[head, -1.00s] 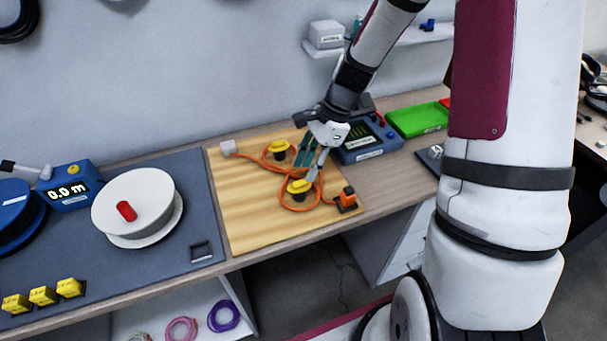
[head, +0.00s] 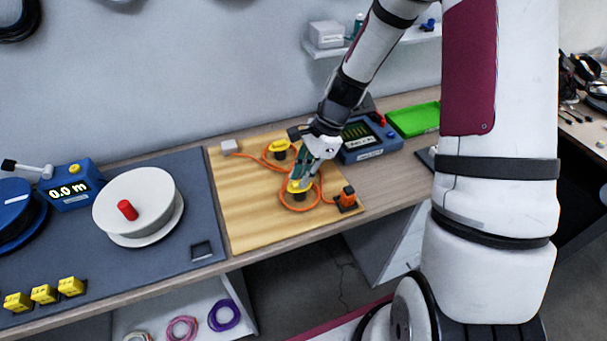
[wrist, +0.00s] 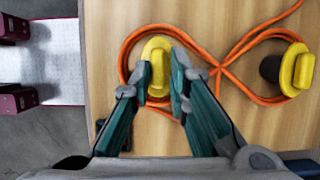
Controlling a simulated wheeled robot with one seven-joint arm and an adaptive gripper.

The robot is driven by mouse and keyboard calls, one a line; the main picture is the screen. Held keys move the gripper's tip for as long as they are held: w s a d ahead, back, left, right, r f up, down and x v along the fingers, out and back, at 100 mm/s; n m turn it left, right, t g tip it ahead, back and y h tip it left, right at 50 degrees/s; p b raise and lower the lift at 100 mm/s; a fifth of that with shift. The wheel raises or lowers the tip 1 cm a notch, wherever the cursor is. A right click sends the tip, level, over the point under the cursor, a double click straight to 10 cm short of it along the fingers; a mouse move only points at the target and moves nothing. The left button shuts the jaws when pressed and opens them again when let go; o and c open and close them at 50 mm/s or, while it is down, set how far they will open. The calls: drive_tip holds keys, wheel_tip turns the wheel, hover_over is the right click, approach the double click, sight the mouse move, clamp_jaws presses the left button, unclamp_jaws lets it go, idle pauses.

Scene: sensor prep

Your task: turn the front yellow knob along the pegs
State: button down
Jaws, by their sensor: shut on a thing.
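The front yellow knob (head: 294,187) stands on the wooden board (head: 245,212), nearer its front edge. In the wrist view the same knob (wrist: 157,55) has an oblong top with a raised bar. My gripper (head: 299,176) reaches down onto it. In the wrist view my gripper's green fingertips (wrist: 160,85) are closed on the knob's bar from both sides. The other yellow knob (head: 280,146) stands farther back on its dark post, and shows at the right of the wrist view (wrist: 297,70). An orange cable (head: 287,206) loops around both posts and crosses between them.
An orange-and-black block (head: 347,199) at the board's right and a white block (head: 229,146) at its back left hold the cable ends. A blue device (head: 369,140) and a green tray (head: 414,119) stand to the right. A white reel (head: 150,206) is left on a grey mat (head: 195,178).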

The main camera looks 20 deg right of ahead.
drive_tip(key=shift+s+f+n, duration=0.1)
drive_tip(key=shift+s+n, duration=0.1)
drive_tip(key=shift+n, duration=0.2)
drive_tip(key=n+g, duration=0.1)
drive_tip(key=n+b, duration=0.1)
drive_tip(key=n, duration=0.1)
drive_tip(key=shift+w+a+f+n+g, duration=0.1)
drive_tip(key=shift+w+a+n+g, duration=0.1)
drive_tip(key=shift+n+g, duration=0.15)
drive_tip(key=n+g, duration=0.1)
drive_tip(key=n, duration=0.1)
drive_tip(key=n+h+b, duration=0.1)
drive_tip(key=n, duration=0.1)
drive_tip(key=shift+w+n+g, duration=0.15)
drive_tip(key=shift+n+g, duration=0.1)
drive_tip(key=shift+g, duration=0.1)
drive_tip(key=n, duration=0.2)
drive_tip(key=n+h, duration=0.1)
drive_tip(key=n, duration=0.1)
drive_tip(key=shift+a+g+h+b, duration=0.2)
drive_tip(key=shift+g+h+b, duration=0.1)
drive_tip(key=shift+g+b, duration=0.1)
drive_tip(key=n+h, duration=0.1)
drive_tip(key=n, duration=0.3)
drive_tip(key=shift+w+a+n+h, duration=0.1)
drive_tip(key=shift+a+n+h, duration=0.05)
drive_tip(key=shift+n+h, duration=0.2)
drive_tip(key=shift+n, duration=0.25)
drive_tip(key=c, duration=1.6)
unclamp_jaws()
